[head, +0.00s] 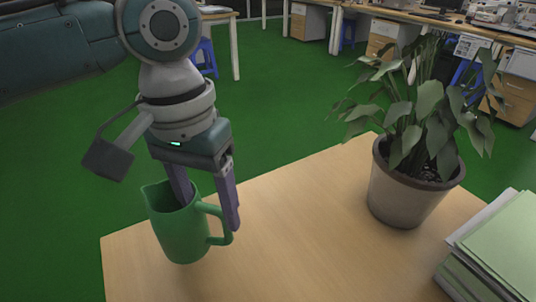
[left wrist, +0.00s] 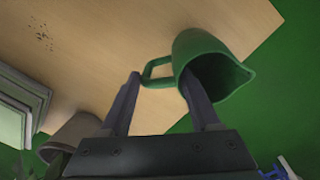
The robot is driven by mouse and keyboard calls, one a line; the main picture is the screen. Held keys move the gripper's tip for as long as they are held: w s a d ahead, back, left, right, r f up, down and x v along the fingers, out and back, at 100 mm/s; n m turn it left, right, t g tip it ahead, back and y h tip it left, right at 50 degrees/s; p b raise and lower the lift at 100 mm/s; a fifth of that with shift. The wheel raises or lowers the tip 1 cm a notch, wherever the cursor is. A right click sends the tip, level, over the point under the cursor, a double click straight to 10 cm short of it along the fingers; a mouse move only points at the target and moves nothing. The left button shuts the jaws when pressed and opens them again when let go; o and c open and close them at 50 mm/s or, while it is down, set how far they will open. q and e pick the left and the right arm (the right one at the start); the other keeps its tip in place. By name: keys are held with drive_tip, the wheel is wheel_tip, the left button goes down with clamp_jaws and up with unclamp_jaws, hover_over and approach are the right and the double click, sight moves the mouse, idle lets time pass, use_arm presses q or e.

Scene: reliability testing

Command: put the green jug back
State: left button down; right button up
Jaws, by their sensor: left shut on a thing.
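The green jug (head: 180,235) is upright near the left edge of the wooden table (head: 290,240), with its spout to the left and its handle to the right. I cannot tell whether its base touches the table. My left gripper (head: 209,213) comes down from above and is shut on the jug's wall on the handle side. One finger is inside the mouth and the other is outside beside the handle. In the left wrist view the jug (left wrist: 205,50) shows its open mouth and handle between my fingers (left wrist: 160,78). My right gripper is not in view.
A potted plant (head: 405,195) stands at the table's back right. A stack of green books or folders (head: 500,245) lies at the right edge. The table's middle is clear. Beyond is green floor (head: 290,110) with desks (head: 400,15) at the back.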

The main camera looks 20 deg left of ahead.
use_arm(q)
drive_tip(key=shift+f+b, duration=0.35)
drive_tip(key=shift+f, duration=1.4)
drive_tip(key=shift+f, duration=0.1)
drive_tip(key=shift+c, duration=0.6)
unclamp_jaws()
drive_tip(key=r+p, duration=0.1)
drive_tip(key=r, duration=0.3)
drive_tip(key=r+p, duration=0.1)
drive_tip(key=r, duration=0.3)
drive_tip(key=r+p, duration=0.1)
drive_tip(key=r, duration=0.3)
drive_tip(key=shift+s+a, duration=0.1)
drive_tip(key=shift+a, duration=0.2)
drive_tip(key=s+d+f+m+t+h, duration=0.2)
drive_tip(key=s+d+f+m, duration=0.1)
drive_tip(key=s+d+f, duration=0.4)
drive_tip(key=s+a+n+t+y, duration=0.1)
drive_tip(key=s+a+y, duration=0.1)
drive_tip(key=s+a, duration=0.6)
drive_tip(key=shift+s+a+r+y, duration=0.2)
drive_tip(key=shift+s+y, duration=0.1)
drive_tip(key=shift+s, duration=0.4)
